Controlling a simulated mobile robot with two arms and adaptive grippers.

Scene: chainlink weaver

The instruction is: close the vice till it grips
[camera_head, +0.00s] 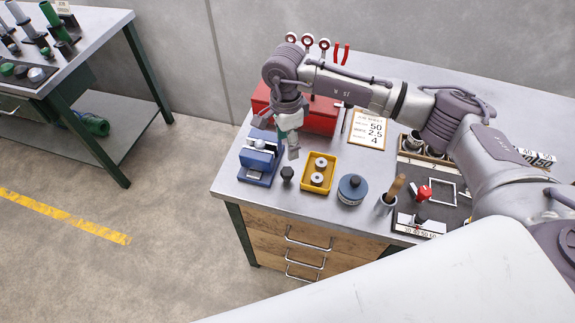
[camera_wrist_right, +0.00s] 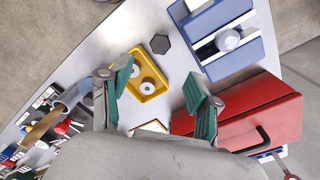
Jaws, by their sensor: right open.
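The blue vice (camera_head: 251,160) stands at the left end of the workbench. It also shows at the upper right of the right wrist view (camera_wrist_right: 236,61), with pale bars across its blue body and a round light knob (camera_wrist_right: 228,40). I cannot tell how wide its jaws stand or whether anything is between them. My right gripper (camera_head: 291,146) hangs just right of the vice, apart from it. Its two green-padded fingers are spread and empty in the right wrist view (camera_wrist_right: 157,76). My left gripper is not in view.
A dark hexagonal piece (camera_head: 287,174) and a yellow tray (camera_head: 307,187) with two rings sit close right of the vice. A red toolbox (camera_head: 318,122) stands behind. A blue round item (camera_head: 352,187) and a cup with a wooden handle (camera_head: 384,206) lie farther right.

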